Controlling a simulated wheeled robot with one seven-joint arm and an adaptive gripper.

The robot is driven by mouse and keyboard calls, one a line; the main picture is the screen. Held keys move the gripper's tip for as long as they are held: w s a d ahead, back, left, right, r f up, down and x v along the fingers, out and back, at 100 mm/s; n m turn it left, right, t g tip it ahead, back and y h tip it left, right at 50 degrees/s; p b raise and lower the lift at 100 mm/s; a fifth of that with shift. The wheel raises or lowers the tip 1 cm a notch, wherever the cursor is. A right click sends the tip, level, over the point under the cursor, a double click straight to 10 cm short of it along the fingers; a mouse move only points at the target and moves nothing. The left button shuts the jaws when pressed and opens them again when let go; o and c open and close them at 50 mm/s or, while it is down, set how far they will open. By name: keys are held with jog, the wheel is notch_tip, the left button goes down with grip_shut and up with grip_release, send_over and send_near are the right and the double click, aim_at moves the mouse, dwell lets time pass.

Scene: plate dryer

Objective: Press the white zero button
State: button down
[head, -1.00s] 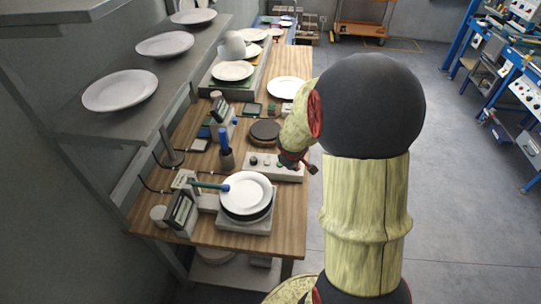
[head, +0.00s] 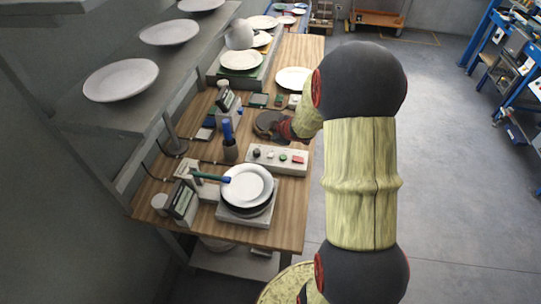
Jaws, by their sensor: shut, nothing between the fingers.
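A white control box (head: 250,163) lies on the wooden table with a row of controls on top. They are a dark knob (head: 257,152), a small pale button (head: 270,155), a green button (head: 283,157) and a red one (head: 298,160). Any lettering is too small to read, so I cannot tell which control is marked zero. My gripper (head: 275,131) is shut and empty. It is beyond the box in the picture, over or beside a dark round disc (head: 264,120) that it partly hides. I cannot tell its height above the table.
Nearer stands a scale with stacked plates (head: 246,185) and a teal-handled tool (head: 211,177). A display unit (head: 183,202) is to its left. A dark cup with a blue-topped item (head: 229,147) stands left of the box. A shelf with plates (head: 121,80) overhangs the left side.

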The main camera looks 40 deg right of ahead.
jog(key=shift+f, duration=0.15)
jog(key=b, duration=0.8)
send_over(269, 156)
notch_tip(269, 156, down, 7)
jog(key=shift+f, duration=0.1)
jog(key=shift+f+b, duration=0.45)
jog(key=shift+f, duration=0.25)
dwell(0.4)
jog(key=shift+f, duration=0.4)
jog(key=shift+s+f+b, duration=0.1)
jog(key=shift+f+b, duration=0.35)
dwell(0.9)
jog(key=shift+r, duration=0.1)
jog(key=shift+r+p, duration=0.8)
jog(key=shift+p, duration=0.25)
